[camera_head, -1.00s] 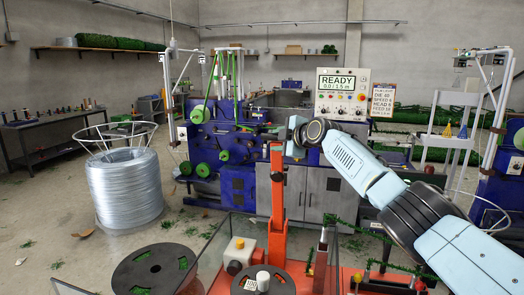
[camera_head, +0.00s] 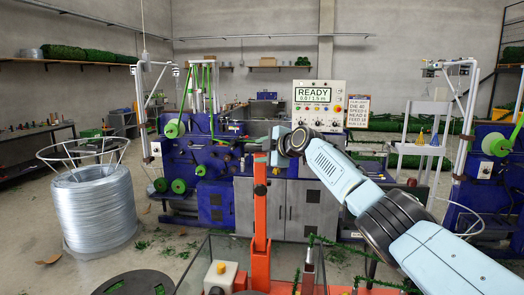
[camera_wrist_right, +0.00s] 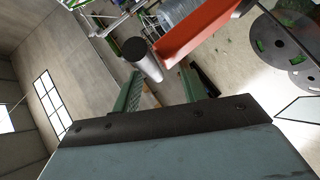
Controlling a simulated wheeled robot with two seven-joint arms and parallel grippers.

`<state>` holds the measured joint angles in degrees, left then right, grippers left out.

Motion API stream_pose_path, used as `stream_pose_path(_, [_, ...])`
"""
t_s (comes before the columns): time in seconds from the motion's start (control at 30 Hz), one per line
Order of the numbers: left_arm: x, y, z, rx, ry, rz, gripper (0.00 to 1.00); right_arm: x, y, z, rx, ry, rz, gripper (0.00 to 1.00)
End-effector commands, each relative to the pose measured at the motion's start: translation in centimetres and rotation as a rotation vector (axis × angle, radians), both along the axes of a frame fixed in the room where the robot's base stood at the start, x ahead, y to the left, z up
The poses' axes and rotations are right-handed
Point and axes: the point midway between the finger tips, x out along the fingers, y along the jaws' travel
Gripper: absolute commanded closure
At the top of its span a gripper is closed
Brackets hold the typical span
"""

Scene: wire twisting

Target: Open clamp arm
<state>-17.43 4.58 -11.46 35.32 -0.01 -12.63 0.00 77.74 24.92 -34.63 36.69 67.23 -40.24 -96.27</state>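The clamp arm is an orange-red bar (camera_head: 260,215) that stands upright in the middle foreground of the head view. In the right wrist view the orange bar (camera_wrist_right: 200,32) ends in a grey cylindrical knob (camera_wrist_right: 143,58). My right gripper (camera_head: 272,152) is beside the top of the bar, its fingers hard to make out there. In the wrist view its two green fingers (camera_wrist_right: 160,72) are apart, with the knob's near end at the gap between their tips. I cannot tell whether they touch it. My left gripper is not in view.
The blue twisting machine (camera_head: 210,160) stands behind, with a READY panel (camera_head: 317,105). A wire coil (camera_head: 98,210) stands at left. Glass panels surround the foreground.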

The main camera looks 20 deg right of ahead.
Motion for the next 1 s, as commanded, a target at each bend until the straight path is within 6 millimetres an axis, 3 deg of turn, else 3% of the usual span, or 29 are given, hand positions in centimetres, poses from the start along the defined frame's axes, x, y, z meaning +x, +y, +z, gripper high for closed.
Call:
stream_pose_path(0.47, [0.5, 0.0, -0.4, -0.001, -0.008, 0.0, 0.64, -0.7, -0.9, -0.3, -0.004, 0.002, -0.011, 0.59])
stream_pose_path(1.0, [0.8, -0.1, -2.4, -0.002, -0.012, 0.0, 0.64, -6.2, -1.8, 2.0, -0.004, -0.004, -0.004, 0.59])
